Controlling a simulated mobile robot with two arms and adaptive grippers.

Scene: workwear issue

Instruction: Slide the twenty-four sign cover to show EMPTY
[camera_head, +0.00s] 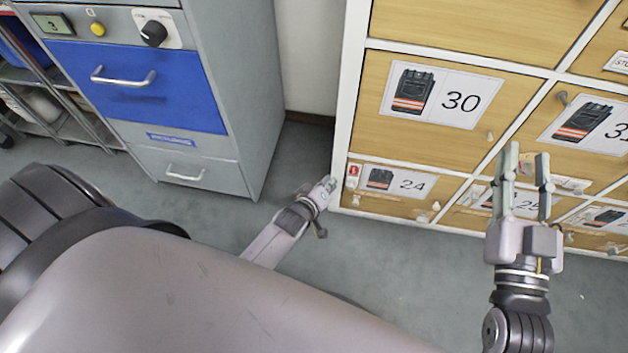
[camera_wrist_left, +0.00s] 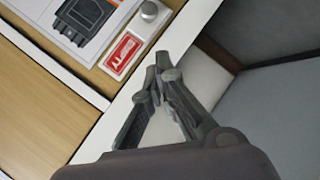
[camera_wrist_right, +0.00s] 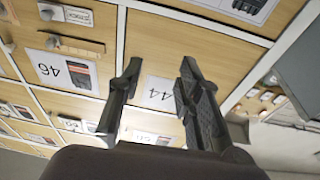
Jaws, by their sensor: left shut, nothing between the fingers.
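The twenty-four sign (camera_head: 353,169) is a small white plate with a red panel at the left edge of the compartment labelled 24 (camera_head: 405,184). In the left wrist view the sign (camera_wrist_left: 122,53) shows its red panel, with lettering too small to read, and a round grey knob (camera_wrist_left: 149,11) at one end. My left gripper (camera_head: 330,183) is shut and empty beside the cabinet's left edge. Its fingertips (camera_wrist_left: 163,65) are close to the sign; I cannot tell whether they touch it. My right gripper (camera_head: 527,158) is open and empty in front of the compartments to the right.
Wooden compartments with white frames fill the right, including one labelled 30 (camera_head: 440,102). Small knobs stick out from several fronts. A grey cabinet with a blue drawer (camera_head: 140,85) stands at left. Grey floor (camera_head: 290,160) lies free between the cabinets.

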